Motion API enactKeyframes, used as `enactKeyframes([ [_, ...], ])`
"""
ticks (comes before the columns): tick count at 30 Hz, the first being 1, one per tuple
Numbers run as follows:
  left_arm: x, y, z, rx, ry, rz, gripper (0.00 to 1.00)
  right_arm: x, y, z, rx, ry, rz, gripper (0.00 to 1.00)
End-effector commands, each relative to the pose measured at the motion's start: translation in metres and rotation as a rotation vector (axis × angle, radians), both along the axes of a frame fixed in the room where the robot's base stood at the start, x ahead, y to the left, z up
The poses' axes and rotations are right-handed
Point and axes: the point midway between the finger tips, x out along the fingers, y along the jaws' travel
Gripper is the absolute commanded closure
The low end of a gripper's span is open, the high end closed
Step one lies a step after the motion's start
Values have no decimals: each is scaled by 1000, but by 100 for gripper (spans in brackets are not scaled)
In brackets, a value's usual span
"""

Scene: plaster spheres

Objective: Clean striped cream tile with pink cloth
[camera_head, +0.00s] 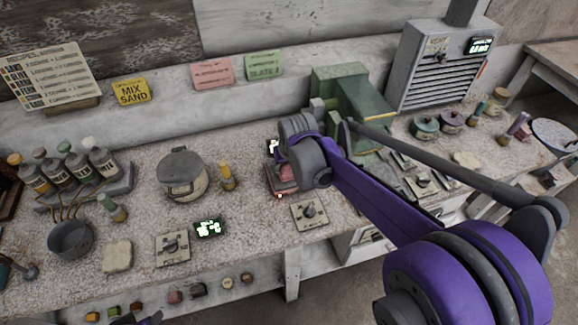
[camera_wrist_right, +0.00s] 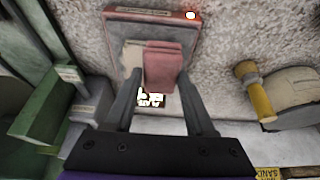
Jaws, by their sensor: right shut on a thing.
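My right gripper (camera_wrist_right: 160,75) is shut on the pink cloth (camera_wrist_right: 164,62), a small folded block between its fingertips. The cloth is over a red-rimmed tray (camera_wrist_right: 187,35) with a lit lamp at its corner. A cream tile (camera_wrist_right: 132,55) shows beside the cloth and is partly hidden by it; I cannot make out stripes or whether they touch. In the head view the right gripper (camera_head: 288,168) hides most of this; a bit of the tray (camera_head: 284,191) shows below it.
A green machine (camera_head: 352,105) stands just behind the right gripper. A knob plate (camera_head: 310,214) lies in front on the speckled bench. Another cream tile (camera_head: 117,256) lies front left.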

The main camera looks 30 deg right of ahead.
Motion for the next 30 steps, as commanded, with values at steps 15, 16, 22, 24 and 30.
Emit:
enactKeyframes([
  [15,0,0,0,0,0,0,50,22,-5,1,0,0,0,90],
  [16,0,0,0,0,0,0,50,22,-5,1,0,0,0,90],
  [22,0,0,-1,0,1,0,50,21,-5,0,0,0,0,90],
  [24,0,0,-1,0,1,0,50,20,-5,0,0,0,0,90],
  [30,0,0,0,0,0,0,50,8,-2,1,0,0,0,90],
])
